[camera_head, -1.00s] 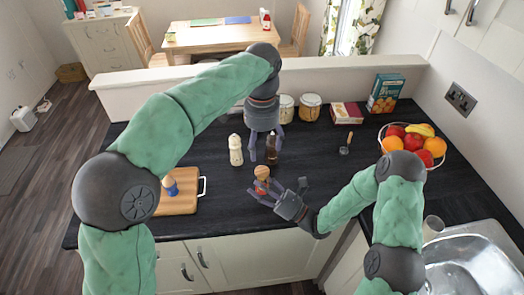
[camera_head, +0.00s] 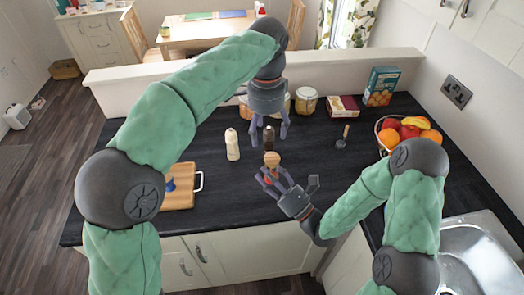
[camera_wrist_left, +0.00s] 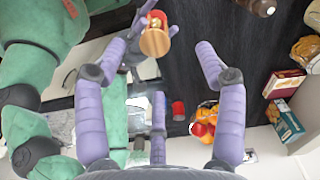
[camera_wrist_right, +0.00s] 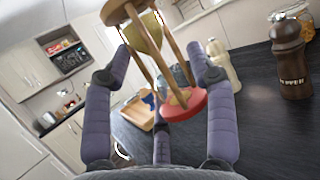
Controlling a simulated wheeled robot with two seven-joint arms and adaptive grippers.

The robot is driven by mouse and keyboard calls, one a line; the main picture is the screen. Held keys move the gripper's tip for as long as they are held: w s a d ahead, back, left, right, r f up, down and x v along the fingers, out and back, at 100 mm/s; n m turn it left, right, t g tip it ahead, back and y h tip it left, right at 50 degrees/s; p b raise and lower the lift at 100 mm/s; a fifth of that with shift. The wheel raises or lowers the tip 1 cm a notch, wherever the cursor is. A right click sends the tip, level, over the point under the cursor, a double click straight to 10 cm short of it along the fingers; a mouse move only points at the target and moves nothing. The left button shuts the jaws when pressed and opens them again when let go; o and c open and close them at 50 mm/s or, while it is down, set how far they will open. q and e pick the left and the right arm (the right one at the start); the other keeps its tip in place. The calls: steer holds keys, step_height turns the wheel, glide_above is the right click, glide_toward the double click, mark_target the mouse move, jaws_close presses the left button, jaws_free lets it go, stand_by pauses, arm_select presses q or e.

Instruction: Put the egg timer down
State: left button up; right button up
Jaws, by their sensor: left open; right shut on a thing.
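The egg timer (camera_head: 272,160) is a wooden hourglass with a tan top and a red base. My right gripper (camera_head: 286,182) is shut on it, above the dark worktop. In the right wrist view the timer (camera_wrist_right: 182,104) stands between the fingers, tilted in the picture, red disc lowest. Its gap to the worktop cannot be judged exactly. My left gripper (camera_head: 269,137) is open and empty, just beyond the timer, pointing down. The left wrist view shows the timer's wooden top (camera_wrist_left: 155,43) by my right fingers, near the left fingertips.
A white mill (camera_head: 232,145) and a dark pepper mill (camera_wrist_right: 290,60) stand close by the timer. A cutting board (camera_head: 183,200) lies left; a fruit bowl (camera_head: 381,128), jars (camera_head: 306,101) and boxes (camera_head: 381,86) are right and behind. The front worktop between board and right arm is clear.

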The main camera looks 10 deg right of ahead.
mark_target(270, 157)
arm_select(q)
steer(key=shift+m, duration=0.5)
steer(key=f, duration=0.6)
steer(key=s+d+f, duration=0.1)
steer(key=f, duration=0.3)
steer(key=shift+f, duration=0.1)
steer(key=c, duration=1.1)
steer(key=o, duration=1.1)
